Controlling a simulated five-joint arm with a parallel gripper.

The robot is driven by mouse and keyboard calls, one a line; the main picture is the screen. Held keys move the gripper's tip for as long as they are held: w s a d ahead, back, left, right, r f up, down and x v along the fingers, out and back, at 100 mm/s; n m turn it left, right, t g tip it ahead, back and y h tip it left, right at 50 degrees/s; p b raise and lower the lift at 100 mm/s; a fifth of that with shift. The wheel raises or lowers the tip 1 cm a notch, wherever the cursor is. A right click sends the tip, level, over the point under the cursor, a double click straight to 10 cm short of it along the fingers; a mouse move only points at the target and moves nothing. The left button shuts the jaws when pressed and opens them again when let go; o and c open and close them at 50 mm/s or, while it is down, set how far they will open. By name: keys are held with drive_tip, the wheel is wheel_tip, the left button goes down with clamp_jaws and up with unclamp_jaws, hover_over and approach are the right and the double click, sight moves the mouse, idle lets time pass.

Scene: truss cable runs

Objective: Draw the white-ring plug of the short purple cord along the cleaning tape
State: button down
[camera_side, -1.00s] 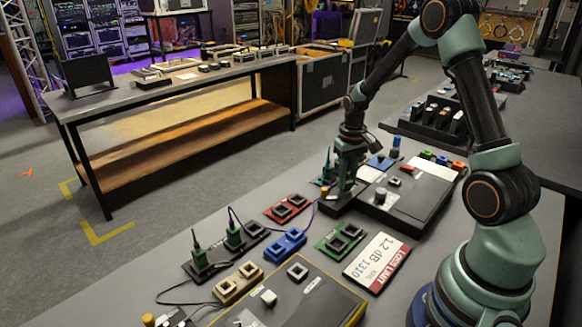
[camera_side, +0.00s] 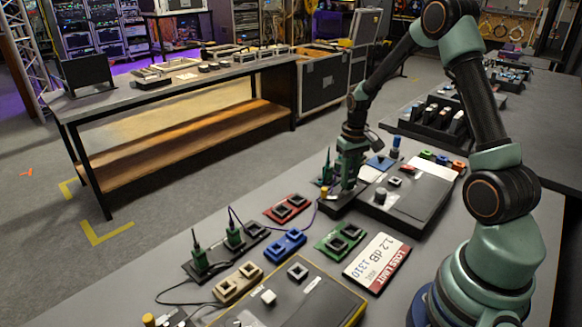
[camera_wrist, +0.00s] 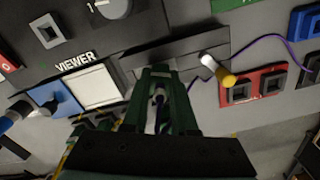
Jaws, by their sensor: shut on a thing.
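My gripper (camera_side: 343,189) is low over the dark block near the left end of the dark viewer case. In the wrist view its green jaws (camera_wrist: 160,98) are shut on a slim plug (camera_wrist: 158,97), mostly hidden between them. A whitish part shows there; the ring cannot be made out clearly. The purple cord (camera_wrist: 258,41) runs from behind the jaws to the right; in the side view it (camera_side: 314,216) hangs toward the dark socket plate. The dark block (camera_wrist: 178,52), apparently the cleaning tape unit, lies just beyond the jaws. Contact between plug and tape is hidden.
A yellow-and-white knob (camera_wrist: 219,72) stands close right of my jaws. A red double-socket block (camera_side: 288,207), blue block (camera_side: 285,244) and green block (camera_side: 339,241) lie nearby. The viewer case (camera_side: 408,209) is to the right.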

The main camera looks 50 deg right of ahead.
drive_tip(key=shift+d, duration=1.3)
idle(1.4)
drive_tip(key=shift+a+f, duration=0.1)
drive_tip(key=shift+a, duration=1.85)
idle(2.4)
drive_tip(key=shift+r, duration=2.8)
